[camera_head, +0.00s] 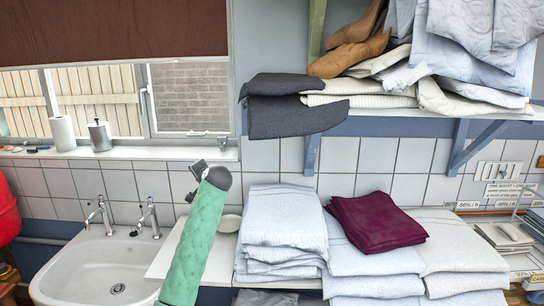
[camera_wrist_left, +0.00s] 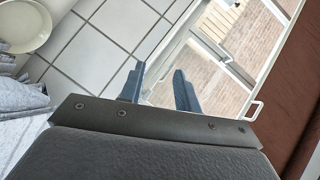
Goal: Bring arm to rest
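My left arm, in a green padded sleeve (camera_head: 198,240), rises from the bottom of the head view in front of the counter and tiled wall. Its gripper (camera_head: 198,170) is at the top end, just below the window sill and right of the sink. In the left wrist view the two dark fingers of my left gripper (camera_wrist_left: 158,85) stand apart with nothing between them. They point toward the tiled wall and window. My right arm and gripper are not in view.
A white sink (camera_head: 90,268) with two taps is at left. A plate (camera_wrist_left: 25,25) lies near the left arm. Folded light towels (camera_head: 283,225) and a maroon cloth (camera_head: 377,222) are stacked to the right. A shelf (camera_head: 400,113) holding linen overhangs them.

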